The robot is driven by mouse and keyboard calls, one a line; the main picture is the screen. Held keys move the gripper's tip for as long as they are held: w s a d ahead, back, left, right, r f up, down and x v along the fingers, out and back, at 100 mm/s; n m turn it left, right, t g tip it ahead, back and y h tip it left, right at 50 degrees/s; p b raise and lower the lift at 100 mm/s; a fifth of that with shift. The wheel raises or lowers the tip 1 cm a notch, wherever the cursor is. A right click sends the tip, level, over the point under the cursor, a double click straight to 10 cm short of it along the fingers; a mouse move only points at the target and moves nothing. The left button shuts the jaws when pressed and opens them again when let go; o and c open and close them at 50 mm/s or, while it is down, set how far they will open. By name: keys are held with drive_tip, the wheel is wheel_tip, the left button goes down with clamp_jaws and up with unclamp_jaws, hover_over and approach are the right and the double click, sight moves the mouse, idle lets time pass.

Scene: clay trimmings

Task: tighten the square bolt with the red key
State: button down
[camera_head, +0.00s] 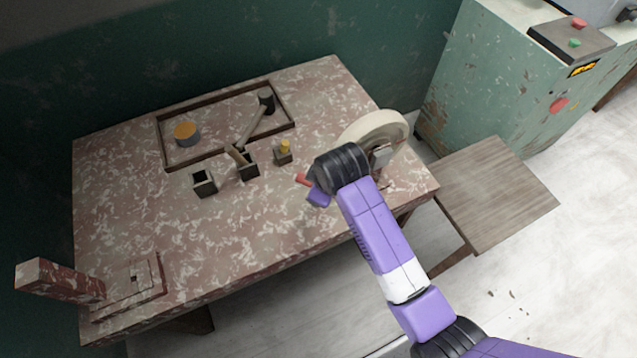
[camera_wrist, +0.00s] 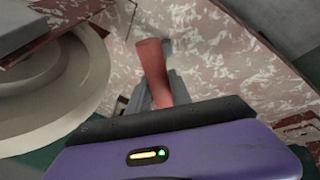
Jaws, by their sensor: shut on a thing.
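My gripper (camera_head: 314,192) is over the right part of the table, shut on the red key (camera_head: 302,179). In the wrist view the red key (camera_wrist: 153,72) sticks out beyond the grey fingers (camera_wrist: 170,88), and its lower part is hidden by my gripper's body. A board (camera_head: 150,283) at the table's front left corner bears a lighter plate with a small dark square spot (camera_head: 134,278), which may be the square bolt but is too small to tell. My gripper is far to the right of it.
A pale wheel (camera_head: 372,132) stands close beside my gripper. Small dark holders, one empty (camera_head: 203,182), one with a wooden handle (camera_head: 238,156) and one with a yellow piece (camera_head: 285,147), stand mid-table. A block (camera_head: 60,280) juts out front left.

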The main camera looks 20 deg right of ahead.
sight(306, 184)
drive_tip(key=shift+a+m+h+p, duration=0.4)
drive_tip(key=shift+m+h, duration=0.1)
drive_tip(key=shift+m, duration=0.7)
drive_tip(key=shift+w, duration=0.1)
drive_tip(key=shift+w+a+m+g+h+p, duration=0.15)
drive_tip(key=shift+a+m+h+p, duration=0.1)
drive_tip(key=shift+m, duration=0.35)
drive_tip(key=shift+w+a+m+g+h+p, duration=0.1)
drive_tip(key=shift+a+m+g+h+p, duration=0.1)
drive_tip(key=shift+m, duration=1)
drive_tip(key=shift+h, duration=0.25)
drive_tip(key=shift+w+a+m+g+h, duration=0.3)
drive_tip(key=shift+w+m+g, duration=0.05)
drive_tip(key=shift+m, duration=1.45)
drive_tip(key=shift+w+a+g, duration=0.1)
drive_tip(key=shift+w+g, duration=0.05)
drive_tip(key=shift+g, duration=0.15)
